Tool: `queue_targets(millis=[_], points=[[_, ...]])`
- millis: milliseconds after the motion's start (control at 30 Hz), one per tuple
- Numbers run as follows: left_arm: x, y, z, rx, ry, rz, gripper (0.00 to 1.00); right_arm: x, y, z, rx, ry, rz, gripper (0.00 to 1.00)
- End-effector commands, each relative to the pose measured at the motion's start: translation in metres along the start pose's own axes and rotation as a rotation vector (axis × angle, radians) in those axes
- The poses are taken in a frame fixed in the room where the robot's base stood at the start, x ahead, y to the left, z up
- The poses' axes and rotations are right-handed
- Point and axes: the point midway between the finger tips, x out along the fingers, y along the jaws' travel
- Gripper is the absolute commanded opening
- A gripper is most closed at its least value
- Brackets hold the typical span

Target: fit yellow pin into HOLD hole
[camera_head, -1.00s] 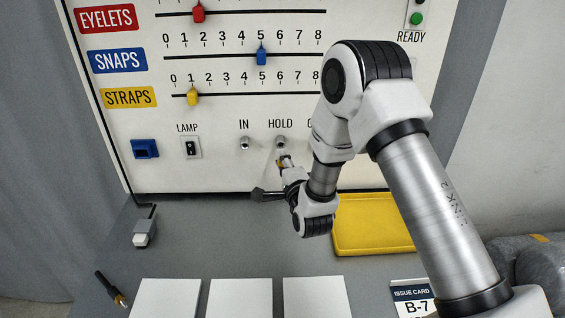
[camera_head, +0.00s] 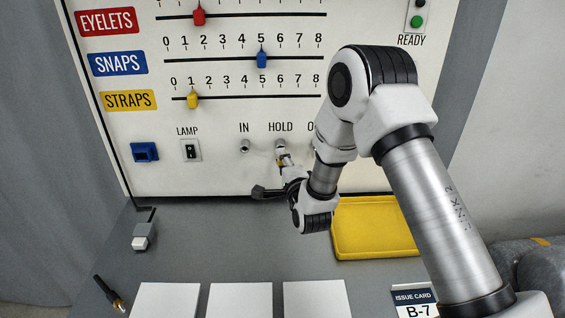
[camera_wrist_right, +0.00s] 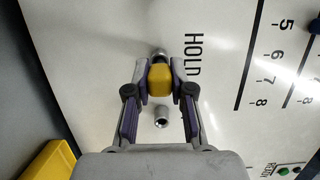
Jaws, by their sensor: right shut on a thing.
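The yellow pin (camera_wrist_right: 160,80) is between the fingertips of my right gripper (camera_wrist_right: 158,86), which is shut on it. In the head view the right gripper (camera_head: 284,162) is just below the HOLD hole (camera_head: 280,146), in front of the panel. In the right wrist view the metal collar of the HOLD hole (camera_wrist_right: 159,53) shows just beyond the pin, partly covered by it. I cannot tell whether the pin's tip touches the collar or is inside it; the tip is hidden. My left gripper is not in view.
The IN hole (camera_head: 244,146) is left of HOLD. Another collared hole (camera_wrist_right: 161,118) is close by in the wrist view. A yellow tray (camera_head: 375,243) lies below the arm. White cards (camera_head: 240,300) lie at the front of the grey bench (camera_head: 200,225).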

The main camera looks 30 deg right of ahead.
Motion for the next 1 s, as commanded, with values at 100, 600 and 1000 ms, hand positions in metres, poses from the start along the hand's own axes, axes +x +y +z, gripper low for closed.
queue_targets(millis=[100,600,1000], points=[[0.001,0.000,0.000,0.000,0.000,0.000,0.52,0.003,0.000,-0.001,0.000,0.000,-0.002,0.00],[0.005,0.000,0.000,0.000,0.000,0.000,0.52,0.015,0.000,-0.004,0.000,0.000,-0.002,0.00],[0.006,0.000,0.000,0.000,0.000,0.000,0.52,0.021,-0.001,-0.005,0.000,0.000,-0.001,0.51]])
